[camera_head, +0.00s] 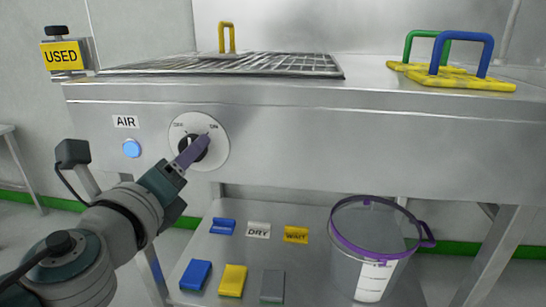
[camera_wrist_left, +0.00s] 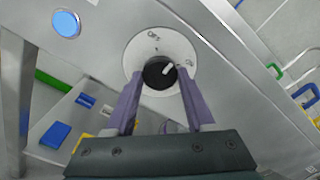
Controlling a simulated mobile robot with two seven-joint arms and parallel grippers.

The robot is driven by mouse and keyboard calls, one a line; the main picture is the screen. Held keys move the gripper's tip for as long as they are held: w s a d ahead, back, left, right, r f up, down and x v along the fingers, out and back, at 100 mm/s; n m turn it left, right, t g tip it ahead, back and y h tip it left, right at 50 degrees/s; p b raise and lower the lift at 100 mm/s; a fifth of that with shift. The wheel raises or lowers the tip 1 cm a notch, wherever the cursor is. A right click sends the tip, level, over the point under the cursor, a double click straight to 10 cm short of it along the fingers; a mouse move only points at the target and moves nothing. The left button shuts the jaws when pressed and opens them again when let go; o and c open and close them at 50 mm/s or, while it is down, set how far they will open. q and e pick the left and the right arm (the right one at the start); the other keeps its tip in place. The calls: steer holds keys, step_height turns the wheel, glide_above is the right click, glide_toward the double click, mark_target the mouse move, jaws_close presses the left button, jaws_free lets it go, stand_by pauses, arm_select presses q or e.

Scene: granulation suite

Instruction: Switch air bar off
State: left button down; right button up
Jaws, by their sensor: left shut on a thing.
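The air bar's switch is a black knob (camera_wrist_left: 156,76) on a round white dial (camera_head: 217,146) set in the steel bench front. The dial reads OFF at upper left and ON at upper right in the head view. A blue lamp (camera_head: 131,148) beside the dial, under the AIR label (camera_head: 125,121), looks lit. My right gripper is not in view.
A steel grid (camera_head: 270,66) and yellow, green and blue handles (camera_head: 462,52) are on the bench top. A USED sign (camera_head: 62,55) stands at the left corner. Below, a shelf (camera_head: 225,257) holds coloured blocks, DRY and WAIT tags and a clear purple-rimmed container (camera_head: 345,265).

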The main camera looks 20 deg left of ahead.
arm_select(q)
steer(key=shift+n+b, duration=1.25)
steer(key=shift+n, duration=3.65)
steer(key=shift+c, duration=1.3)
jaws_free()
steer(key=shift+s, duration=0.1)
steer(key=v, duration=0.9)
steer(key=shift+s+d+b, duration=0.2)
steer(key=shift+s+b, duration=0.15)
